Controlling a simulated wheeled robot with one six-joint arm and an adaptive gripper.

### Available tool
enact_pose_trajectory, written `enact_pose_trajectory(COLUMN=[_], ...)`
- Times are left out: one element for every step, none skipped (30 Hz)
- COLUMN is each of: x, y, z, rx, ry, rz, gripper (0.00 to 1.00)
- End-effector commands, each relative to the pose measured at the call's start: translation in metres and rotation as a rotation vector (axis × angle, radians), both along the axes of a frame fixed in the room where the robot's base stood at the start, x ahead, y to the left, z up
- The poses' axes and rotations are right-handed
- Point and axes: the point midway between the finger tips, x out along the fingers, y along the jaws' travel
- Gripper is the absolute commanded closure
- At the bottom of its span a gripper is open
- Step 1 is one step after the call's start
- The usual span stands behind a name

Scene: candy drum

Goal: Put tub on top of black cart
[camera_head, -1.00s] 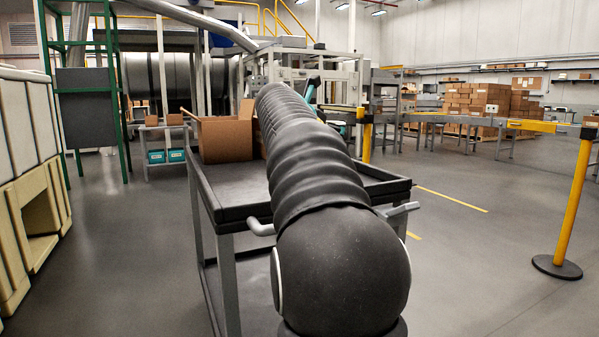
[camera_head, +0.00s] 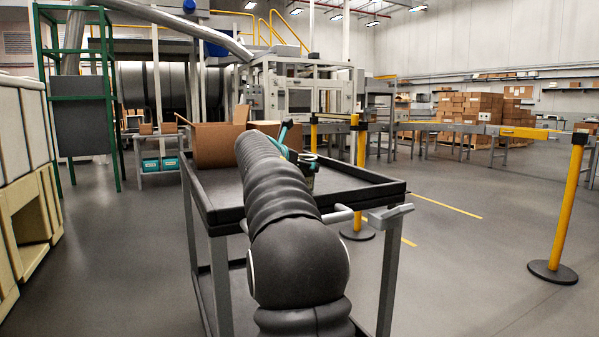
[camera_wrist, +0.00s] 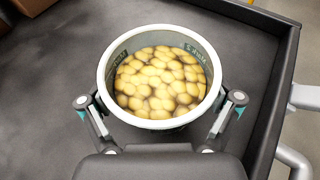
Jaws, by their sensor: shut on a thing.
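The tub (camera_wrist: 103,75) has a white rim and is full of yellow, rounded candies; it is upright in the wrist view. My gripper (camera_wrist: 159,98) has a finger on each side of the tub and is shut on it. The black cart (camera_head: 352,187) stands in front of me with a dark, lipped top. The wrist view shows the tub over the cart top (camera_wrist: 45,115), near its right rim. Whether it touches the surface is unclear. In the head view my arm hides most of the tub and gripper.
An open cardboard box (camera_head: 213,146) sits at the far left of the cart top. Cart handles (camera_head: 390,215) stick out at the near side. A yellow barrier post (camera_head: 570,205) stands right. Cream crates (camera_head: 25,180) are at the left edge. Bare cart surface lies left of the tub.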

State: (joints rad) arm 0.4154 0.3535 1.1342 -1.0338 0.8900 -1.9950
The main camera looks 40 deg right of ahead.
Motion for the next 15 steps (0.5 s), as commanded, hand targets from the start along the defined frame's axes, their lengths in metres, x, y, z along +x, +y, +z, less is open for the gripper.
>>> enact_pose_trajectory(x=[-0.0006, -0.0006, -0.0006, -0.0006, -0.0006, -0.0006, -0.0006, -0.0006, -0.0006, -0.0006, -0.0006, -0.0005, -0.0003, -0.0002, -0.0002], y=[0.0002, 0.0001, 0.0001, 0.0001, 0.0000, 0.0000, 0.0001, 0.0000, 0.0001, 0.0000, 0.0001, 0.0001, 0.0000, 0.0001, 0.0001], z=[-0.0016, -0.0015, -0.0008, -0.0004, -0.0003, -0.0003, -0.0004, -0.0007, -0.0014, -0.0024, -0.0033, -0.0045, -0.0049, -0.0047, -0.0047], rx=[-0.002, -0.002, -0.002, -0.002, -0.002, -0.002, -0.002, -0.002, -0.002, -0.002, -0.002, -0.001, 0.000, 0.000, 0.000], ry=[-0.002, -0.002, -0.002, -0.003, -0.003, -0.003, -0.003, -0.003, -0.002, -0.002, -0.002, -0.002, -0.002, -0.002, -0.002], rz=[0.001, 0.001, 0.001, 0.000, 0.000, 0.000, 0.000, 0.000, 0.001, 0.001, 0.001, 0.001, 0.001, 0.001, 0.001], gripper=[0.63, 0.63, 0.63, 0.63, 0.63, 0.63, 0.63, 0.63, 0.63, 0.63, 0.63, 0.63, 0.03, 0.00, 0.00])
